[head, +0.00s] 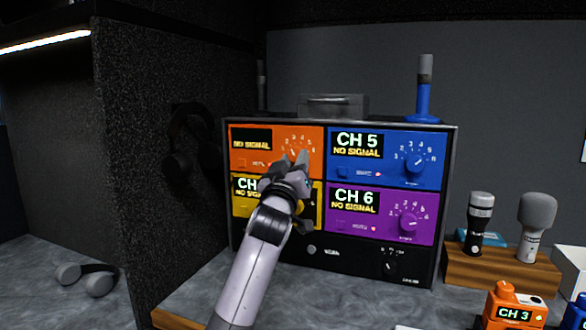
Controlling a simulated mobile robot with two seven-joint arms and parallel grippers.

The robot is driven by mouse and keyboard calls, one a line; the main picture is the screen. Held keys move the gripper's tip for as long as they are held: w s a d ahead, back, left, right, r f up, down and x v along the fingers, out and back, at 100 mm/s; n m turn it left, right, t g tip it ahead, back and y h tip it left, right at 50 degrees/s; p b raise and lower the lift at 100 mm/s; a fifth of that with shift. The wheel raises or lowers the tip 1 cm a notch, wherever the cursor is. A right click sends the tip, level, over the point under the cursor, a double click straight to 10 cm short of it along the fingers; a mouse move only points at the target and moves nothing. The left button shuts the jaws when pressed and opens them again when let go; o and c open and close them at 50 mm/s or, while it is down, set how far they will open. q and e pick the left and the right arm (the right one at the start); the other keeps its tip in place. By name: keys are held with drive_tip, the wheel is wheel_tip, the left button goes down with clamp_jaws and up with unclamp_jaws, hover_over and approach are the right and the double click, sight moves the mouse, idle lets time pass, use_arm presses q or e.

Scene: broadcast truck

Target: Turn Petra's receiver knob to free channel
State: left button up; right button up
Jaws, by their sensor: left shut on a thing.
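A receiver rack (452,190) holds four coloured panels, each with a dial knob. The orange panel (316,138) at upper left reads NO SIGNAL; no channel number is legible above it. My left gripper (300,160) is shut on the orange panel's knob, which it mostly hides. The blue panel (392,142) reads CH 5, its knob (415,162) visible. The purple panel (392,200) reads CH 6, its knob (408,222) visible. The yellow panel (243,209) is partly behind my gripper, its channel number hidden. Name labels are too small to read. My right gripper is out of view.
Two microphones, one black (479,225) and one grey (536,225), stand in a wooden block (455,268) at right. An orange pack (512,311) reading CH 3 sits in front. Headphones (92,277) lie at left. A black wall panel (150,160) borders the rack's left.

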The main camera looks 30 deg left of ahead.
use_arm(q)
drive_tip(key=shift+d+n+g+y+b, duration=0.15)
drive_tip(key=shift+n+g+y+b, duration=0.4)
drive_tip(key=shift+n, duration=1.65)
drive_tip(key=o, duration=1)
drive_tip(key=shift+o, duration=0.2)
drive_tip(key=shift+y, duration=0.35)
drive_tip(key=v, duration=0.7)
drive_tip(key=shift+s+r, duration=0.1)
